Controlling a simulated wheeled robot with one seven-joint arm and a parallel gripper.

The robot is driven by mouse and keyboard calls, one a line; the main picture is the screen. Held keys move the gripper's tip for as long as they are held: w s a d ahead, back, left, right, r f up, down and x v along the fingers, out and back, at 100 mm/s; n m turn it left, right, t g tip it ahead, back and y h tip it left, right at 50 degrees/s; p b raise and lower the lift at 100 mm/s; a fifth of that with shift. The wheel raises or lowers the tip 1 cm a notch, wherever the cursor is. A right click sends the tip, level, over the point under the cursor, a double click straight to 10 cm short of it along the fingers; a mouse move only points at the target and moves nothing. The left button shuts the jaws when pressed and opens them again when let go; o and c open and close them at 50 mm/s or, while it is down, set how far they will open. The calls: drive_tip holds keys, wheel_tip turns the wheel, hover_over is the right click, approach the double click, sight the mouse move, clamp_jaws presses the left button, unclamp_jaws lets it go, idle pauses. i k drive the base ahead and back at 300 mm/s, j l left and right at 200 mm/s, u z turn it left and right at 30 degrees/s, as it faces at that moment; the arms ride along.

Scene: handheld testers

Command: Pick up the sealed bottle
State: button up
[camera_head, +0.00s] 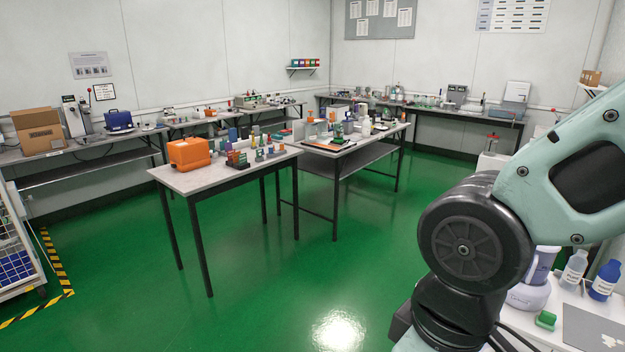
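Which bottle is the sealed one I cannot tell. A clear or whitish bottle with a blue cap (573,271) stands upright on the white surface at the right edge. A blue bottle with a pale label (604,281) stands upright just right of it. A white bottle (366,127) stands on the middle table, too small to read. My gripper is out of view; only my arm shows, large across the right side, and it hides part of the right-hand surface.
Two tables hold an orange case (190,153) and many small items. Benches line the walls. The green floor (345,270) is open in front.

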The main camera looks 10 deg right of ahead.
sight(366, 127)
drive_tip(key=i+l, duration=0.1)
drive_tip(key=i, duration=0.7)
drive_tip(key=i+z, duration=0.1)
drive_tip(key=i, duration=1.5)
drive_tip(key=i+l+z, duration=0.15)
drive_tip(key=i, duration=0.7)
drive_tip(key=i+j, duration=0.15)
drive_tip(key=i, duration=0.65)
drive_tip(key=i+z, duration=0.1)
drive_tip(key=i, duration=0.7)
drive_tip(key=i+j, duration=0.2)
drive_tip(key=i, duration=0.6)
drive_tip(key=l+z, duration=0.05)
